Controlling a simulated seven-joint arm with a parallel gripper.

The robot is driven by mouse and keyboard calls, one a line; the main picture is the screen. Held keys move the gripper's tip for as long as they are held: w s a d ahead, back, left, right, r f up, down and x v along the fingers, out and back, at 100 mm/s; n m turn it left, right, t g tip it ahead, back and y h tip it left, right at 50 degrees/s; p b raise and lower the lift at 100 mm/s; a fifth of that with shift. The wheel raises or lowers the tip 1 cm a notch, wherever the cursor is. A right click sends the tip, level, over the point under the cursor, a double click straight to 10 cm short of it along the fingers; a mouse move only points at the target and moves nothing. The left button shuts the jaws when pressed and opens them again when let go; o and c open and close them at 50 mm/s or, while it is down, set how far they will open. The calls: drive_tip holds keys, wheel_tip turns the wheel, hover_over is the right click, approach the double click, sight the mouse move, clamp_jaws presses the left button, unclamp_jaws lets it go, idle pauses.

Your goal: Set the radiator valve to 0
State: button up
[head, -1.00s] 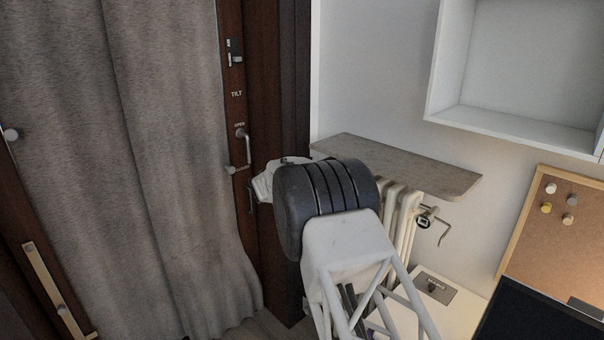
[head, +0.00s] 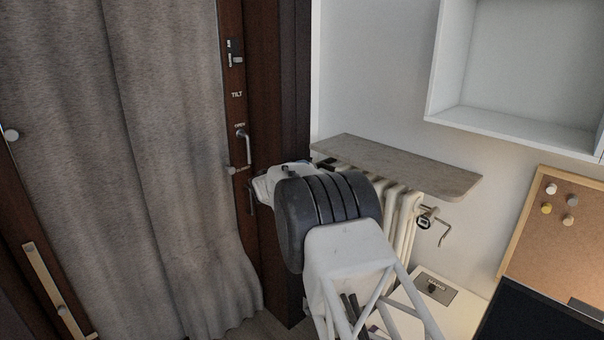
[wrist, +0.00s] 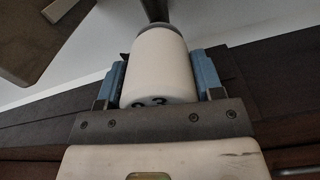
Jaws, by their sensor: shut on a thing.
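The radiator valve is a white, rounded knob (wrist: 162,65) in the wrist view, with dark digits on its near end. One digit reads as 3 and another beside it is partly cut off. A dark stem rises behind the knob. My gripper (wrist: 160,80) is shut on the knob, with one blue finger pad on each side of it. In the head view my own arm hides the valve and the fingertips. The white radiator (head: 402,215) shows partly behind my arm, under a shelf.
A grey-brown stone shelf (head: 400,165) juts out above the radiator. A grey curtain (head: 130,170) and a dark wood frame (head: 283,90) with small handles stand at left. A metal crank (head: 437,222), a cork board (head: 558,225) and a white wall box (head: 520,75) are at right.

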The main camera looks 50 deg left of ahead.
drive_tip(key=m, duration=0.4)
drive_tip(key=shift+m, duration=0.4)
drive_tip(key=o, duration=0.9)
drive_tip(key=shift+s, duration=0.15)
drive_tip(key=shift+s, duration=3.75)
